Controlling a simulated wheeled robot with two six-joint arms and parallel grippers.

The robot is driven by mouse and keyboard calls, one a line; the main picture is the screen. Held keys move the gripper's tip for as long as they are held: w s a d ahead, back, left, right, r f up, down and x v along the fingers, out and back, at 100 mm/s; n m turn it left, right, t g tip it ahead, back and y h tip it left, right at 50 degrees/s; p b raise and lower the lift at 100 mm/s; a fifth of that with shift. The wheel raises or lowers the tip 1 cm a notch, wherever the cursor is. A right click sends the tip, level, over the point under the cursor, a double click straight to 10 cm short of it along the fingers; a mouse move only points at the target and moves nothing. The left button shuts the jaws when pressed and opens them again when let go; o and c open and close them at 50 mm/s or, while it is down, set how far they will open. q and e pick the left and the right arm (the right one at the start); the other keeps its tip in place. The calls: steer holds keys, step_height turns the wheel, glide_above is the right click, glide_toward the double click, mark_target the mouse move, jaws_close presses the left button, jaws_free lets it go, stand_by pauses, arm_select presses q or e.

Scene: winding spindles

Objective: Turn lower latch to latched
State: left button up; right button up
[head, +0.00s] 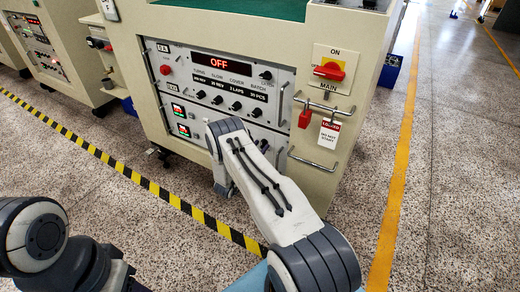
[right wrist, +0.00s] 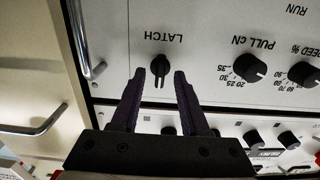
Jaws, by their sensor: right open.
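The lower latch is a small black knob (right wrist: 160,66) under the upside-down word LATCH in the right wrist view. Its grip bar stands about upright in that picture. My right gripper (right wrist: 159,73) is open, with its two dark fingers pointing at the panel, one to each side of the knob. The fingers look apart from the knob; I cannot tell the depth gap. In the head view my right arm hides the lower latch and the gripper. My left arm shows at the lower left, its gripper out of view.
The upper panel shows a red OFF display (head: 218,64) and several knobs. Metal handles (head: 282,103) flank the panels. A red-handled MAIN switch (head: 329,71), a red padlock (head: 305,116) and a tag (head: 329,134) are at the right. Yellow-black tape (head: 137,178) crosses the floor.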

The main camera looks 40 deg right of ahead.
steer(key=shift+w+d, duration=0.1)
steer(key=shift+d, duration=0.15)
jaws_close()
